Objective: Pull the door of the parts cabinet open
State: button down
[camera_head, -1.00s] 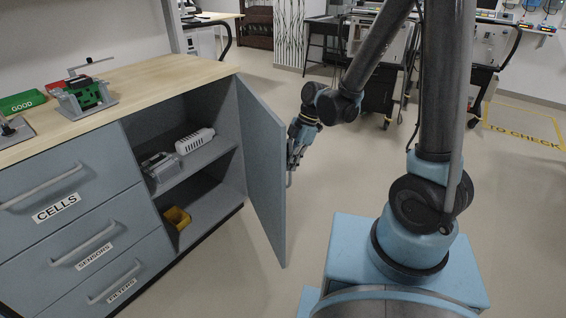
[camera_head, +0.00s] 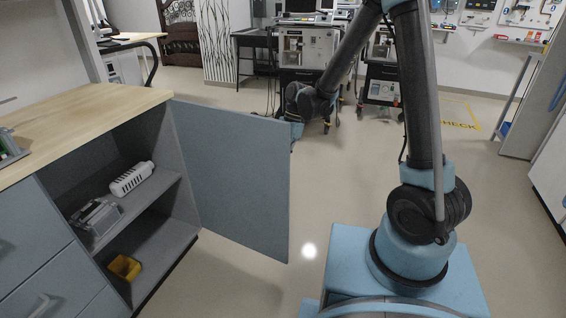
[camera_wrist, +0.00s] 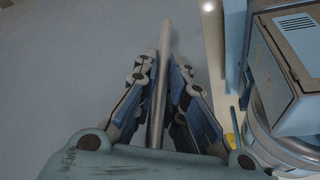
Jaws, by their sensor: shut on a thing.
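The parts cabinet (camera_head: 60,108) stands at the left with a wooden top. Its grey-blue door (camera_head: 235,180) is swung wide open, hinged at the cabinet's right side, and its inner face shows in the head view. In the wrist view the door's outer face (camera_wrist: 60,70) fills the left. My gripper (camera_wrist: 158,85) is shut on the door's bar handle (camera_wrist: 160,60), with fingers on both sides of the bar. In the head view the door's far edge hides my gripper and the handle.
Drawers with bar handles (camera_head: 40,308) are at the left. Equipment carts (camera_head: 305,50) stand at the back. Floor right of the door is clear.

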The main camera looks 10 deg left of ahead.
jog(key=shift+w+d, duration=0.1)
jog(key=c, duration=1.9)
grip_release()
jog(key=shift+r, duration=0.1)
jog(key=v, duration=1.1)
jog(key=shift+w+d+r, duration=0.1)
jog(key=shift+w+r, duration=0.05)
jog(key=shift+r, duration=0.15)
